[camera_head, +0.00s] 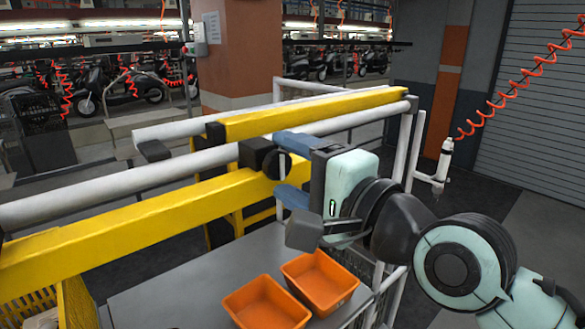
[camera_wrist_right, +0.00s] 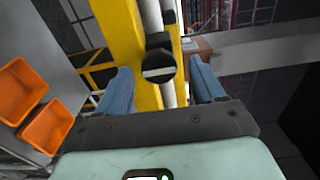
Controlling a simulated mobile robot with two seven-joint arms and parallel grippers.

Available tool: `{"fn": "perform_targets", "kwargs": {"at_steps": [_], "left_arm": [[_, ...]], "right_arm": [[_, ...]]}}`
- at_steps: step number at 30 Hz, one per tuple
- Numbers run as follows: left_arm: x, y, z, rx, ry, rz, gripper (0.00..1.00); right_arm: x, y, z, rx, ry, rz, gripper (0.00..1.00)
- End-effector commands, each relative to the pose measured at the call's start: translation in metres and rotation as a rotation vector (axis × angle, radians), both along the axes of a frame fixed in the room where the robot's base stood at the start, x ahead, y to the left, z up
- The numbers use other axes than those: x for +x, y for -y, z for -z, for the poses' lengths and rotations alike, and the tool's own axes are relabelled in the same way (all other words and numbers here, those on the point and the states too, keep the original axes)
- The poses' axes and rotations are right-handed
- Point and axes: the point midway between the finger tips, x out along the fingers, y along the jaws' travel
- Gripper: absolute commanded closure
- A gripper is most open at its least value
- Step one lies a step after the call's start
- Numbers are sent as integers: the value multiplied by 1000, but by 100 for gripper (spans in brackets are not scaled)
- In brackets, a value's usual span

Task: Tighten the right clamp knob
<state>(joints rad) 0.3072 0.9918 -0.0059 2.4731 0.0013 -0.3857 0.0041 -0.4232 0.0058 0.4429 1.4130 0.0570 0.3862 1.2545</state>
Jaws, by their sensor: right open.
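The black clamp (camera_head: 254,153) sits on the white rail, with its round black knob (camera_head: 285,167) facing my right arm. In the right wrist view the knob (camera_wrist_right: 158,66) shows a pale bar across its face, lying nearly level. My right gripper (camera_head: 281,168) is open, one blue finger above the knob and one below it in the head view. In the right wrist view the fingers (camera_wrist_right: 160,72) stand on either side of the knob with a gap on both sides. Contact is not visible. My left gripper is out of view.
A yellow beam (camera_head: 130,222) and white rail (camera_head: 110,180) run beside the clamp. Two orange bins (camera_head: 320,280) (camera_head: 266,303) rest on a grey table (camera_head: 190,280) below my right gripper. A white post (camera_head: 416,150) stands at the rail's right end, near a red coiled hose (camera_head: 515,85).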

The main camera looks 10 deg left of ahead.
Motion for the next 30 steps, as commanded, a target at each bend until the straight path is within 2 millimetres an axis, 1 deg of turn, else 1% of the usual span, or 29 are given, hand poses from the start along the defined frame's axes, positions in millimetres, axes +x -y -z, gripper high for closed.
{"fn": "perform_targets", "kwargs": {"at_steps": [5,9,12,18,21,24,30], "left_arm": [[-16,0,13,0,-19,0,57],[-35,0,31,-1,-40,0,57],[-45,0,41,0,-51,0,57],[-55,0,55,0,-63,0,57],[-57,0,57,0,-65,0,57],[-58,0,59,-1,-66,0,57],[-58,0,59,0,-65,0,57]], "right_arm": [[-11,15,3,2,-2,4,32],[-30,40,5,4,-2,6,32],[-44,58,5,4,-2,4,32],[-69,88,2,4,0,3,32],[-76,98,2,2,0,3,32],[-80,103,1,2,-1,0,32],[-82,105,0,1,0,0,32]]}}
